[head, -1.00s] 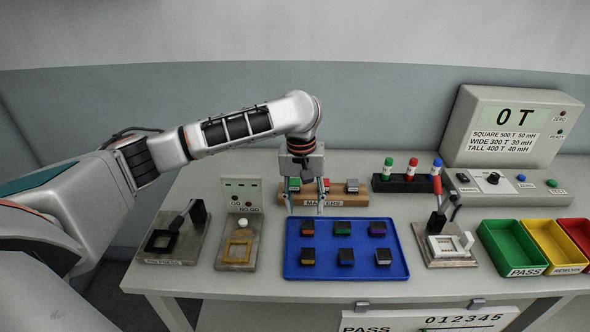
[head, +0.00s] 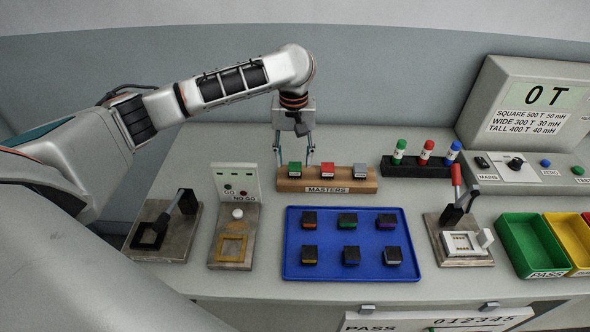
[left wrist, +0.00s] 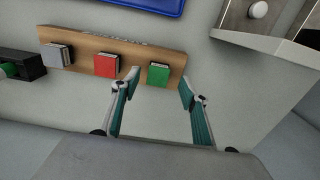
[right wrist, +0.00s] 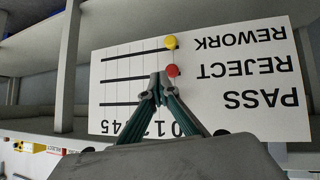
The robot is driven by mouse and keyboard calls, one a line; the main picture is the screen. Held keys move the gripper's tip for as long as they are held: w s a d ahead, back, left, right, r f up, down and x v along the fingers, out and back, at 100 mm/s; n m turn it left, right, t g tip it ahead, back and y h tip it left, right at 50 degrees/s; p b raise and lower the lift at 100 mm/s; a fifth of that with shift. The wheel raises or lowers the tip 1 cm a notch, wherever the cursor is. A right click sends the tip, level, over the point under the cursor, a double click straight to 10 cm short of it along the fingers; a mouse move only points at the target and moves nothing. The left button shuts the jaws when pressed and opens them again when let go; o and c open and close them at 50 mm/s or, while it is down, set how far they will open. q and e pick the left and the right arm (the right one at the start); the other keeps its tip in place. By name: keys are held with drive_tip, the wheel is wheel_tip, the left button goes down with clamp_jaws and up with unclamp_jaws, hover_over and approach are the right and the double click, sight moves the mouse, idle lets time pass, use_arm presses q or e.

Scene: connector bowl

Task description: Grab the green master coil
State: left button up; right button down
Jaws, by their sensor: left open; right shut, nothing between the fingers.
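The green master coil (head: 295,169) sits at the left end of the wooden masters block (head: 345,188), with the red and grey masters to its right. It also shows in the left wrist view (left wrist: 158,75). My left gripper (head: 294,163) is open and empty, just behind and above the green coil, pointing down. In the left wrist view its fingertips (left wrist: 160,80) stand on either side of the green coil, apart from each other. Whether they touch it cannot be told. My right gripper (right wrist: 156,78) is shut and empty, in front of the tally board.
The red master (head: 327,171) stands close beside the green one. The GO/NO GO gauge (head: 235,182) stands to the left, and the blue tray (head: 300,273) with several dark coils lies in front. A black rack (head: 395,167) of markers is at the right.

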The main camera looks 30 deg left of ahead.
sight(295, 167)
use_arm(q)
drive_tip(key=shift+d+f, duration=0.1)
drive_tip(key=shift+f, duration=1.75)
drive_tip(key=c, duration=1.2)
drive_tip(key=shift+w+r, duration=0.1)
drive_tip(key=shift+r, duration=0.05)
